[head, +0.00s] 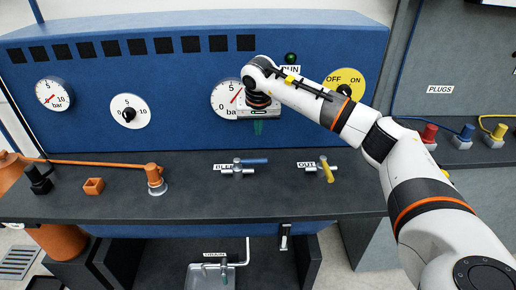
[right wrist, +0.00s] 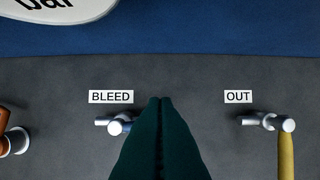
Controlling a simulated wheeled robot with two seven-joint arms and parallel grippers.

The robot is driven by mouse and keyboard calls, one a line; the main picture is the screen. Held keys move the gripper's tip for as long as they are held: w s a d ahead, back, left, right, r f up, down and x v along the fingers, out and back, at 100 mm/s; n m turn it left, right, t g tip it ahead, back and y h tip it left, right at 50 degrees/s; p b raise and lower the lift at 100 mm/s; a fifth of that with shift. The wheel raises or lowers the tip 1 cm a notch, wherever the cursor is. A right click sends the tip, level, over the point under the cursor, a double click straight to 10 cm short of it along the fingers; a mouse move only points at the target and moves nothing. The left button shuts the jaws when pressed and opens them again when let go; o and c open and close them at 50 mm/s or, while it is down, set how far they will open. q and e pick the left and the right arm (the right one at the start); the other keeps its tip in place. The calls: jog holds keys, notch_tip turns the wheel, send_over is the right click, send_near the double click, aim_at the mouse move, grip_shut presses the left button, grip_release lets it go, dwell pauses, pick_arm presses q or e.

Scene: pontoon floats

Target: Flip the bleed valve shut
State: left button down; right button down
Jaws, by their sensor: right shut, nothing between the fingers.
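The bleed valve (head: 238,170) is a small silver valve on the dark bench top by the BLEED label. Its blue lever (head: 255,161) points to the right, along the bench. My right gripper (head: 258,128) is shut and empty, pointing down above and behind the valve in front of the blue panel. In the right wrist view its dark green fingers (right wrist: 160,102) are together just right of the bleed valve (right wrist: 103,122) and hide most of the blue lever. I cannot see the fingers touching it. My left gripper is not in view.
The OUT valve (head: 313,170) stands to the right, its yellow lever (head: 327,170) pointing to the front. A gauge (head: 226,98) is behind my gripper. An orange fitting (head: 154,177) and an orange block (head: 93,186) are on the left. The front bench strip is clear.

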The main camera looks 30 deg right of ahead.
aim_at(252, 162)
jog(key=p+x, duration=0.2)
jog(key=x, duration=0.7)
jog(key=shift+w+f+p, duration=0.1)
jog(key=shift+f+p, duration=0.15)
jog(key=shift+p, duration=0.15)
jog(key=shift+s+a+r+p, duration=0.1)
jog(key=shift+s+a+p, duration=0.25)
jog(key=shift+s+p, duration=0.2)
jog(key=shift+s+a+r+p, duration=0.1)
jog(key=shift+s+a+p, duration=0.2)
jog(key=shift+s+p, duration=0.2)
jog(key=shift+s+a+r, duration=0.1)
jog(key=shift+s+a, duration=0.2)
jog(key=shift+s, duration=0.3)
